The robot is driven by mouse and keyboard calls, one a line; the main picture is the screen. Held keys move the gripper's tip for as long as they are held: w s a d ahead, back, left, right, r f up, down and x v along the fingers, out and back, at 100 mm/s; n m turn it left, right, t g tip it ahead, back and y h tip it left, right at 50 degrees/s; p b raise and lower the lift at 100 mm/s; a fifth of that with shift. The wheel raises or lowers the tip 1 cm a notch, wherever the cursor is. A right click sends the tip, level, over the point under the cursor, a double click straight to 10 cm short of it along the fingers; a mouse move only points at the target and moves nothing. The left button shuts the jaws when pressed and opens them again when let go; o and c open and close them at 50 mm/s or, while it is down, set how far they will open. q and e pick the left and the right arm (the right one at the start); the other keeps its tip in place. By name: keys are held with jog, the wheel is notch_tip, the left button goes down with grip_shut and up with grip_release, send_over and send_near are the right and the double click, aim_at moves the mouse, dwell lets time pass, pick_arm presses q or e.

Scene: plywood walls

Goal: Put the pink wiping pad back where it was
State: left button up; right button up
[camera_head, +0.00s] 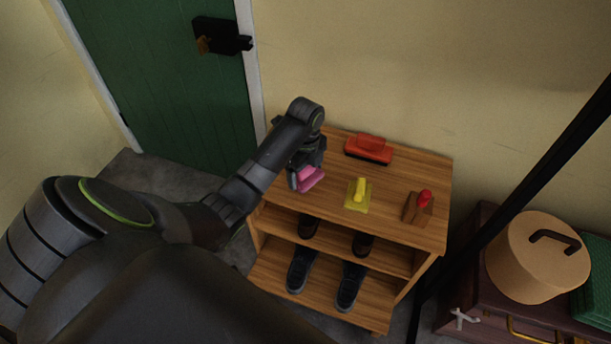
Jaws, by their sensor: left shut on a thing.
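The pink wiping pad (310,179) is at the left end of the wooden shelf unit's top (398,172). My left gripper (307,172) is shut on the pad, and its arm comes in from the left. The gripper and wrist hide part of the pad. I cannot tell whether the pad touches the shelf top or is held just above it. My right gripper does not show.
On the shelf top are a red brush-like item (369,147), a yellow item on a yellow pad (358,194) and a red-knobbed wooden block (420,204). Shoes (350,286) stand below. A round tan box (537,262) is at right, a green door (165,75) behind.

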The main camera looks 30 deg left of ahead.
pick_arm(q)
jog(key=shift+f, duration=0.8)
jog(key=o, duration=0.8)
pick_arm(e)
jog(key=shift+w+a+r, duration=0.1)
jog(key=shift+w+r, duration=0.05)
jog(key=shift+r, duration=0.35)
pick_arm(q)
jog(key=shift+r, duration=0.15)
jog(key=shift+r, duration=0.3)
notch_tip(320, 180, up, 7)
jog(key=shift+r+p, duration=0.1)
jog(key=shift+p, duration=0.9)
notch_tip(320, 180, up, 2)
jog(key=shift+r+p, duration=0.25)
jog(key=shift+p, duration=0.8)
jog(key=shift+r+p, duration=0.7)
jog(key=shift+r, duration=0.05)
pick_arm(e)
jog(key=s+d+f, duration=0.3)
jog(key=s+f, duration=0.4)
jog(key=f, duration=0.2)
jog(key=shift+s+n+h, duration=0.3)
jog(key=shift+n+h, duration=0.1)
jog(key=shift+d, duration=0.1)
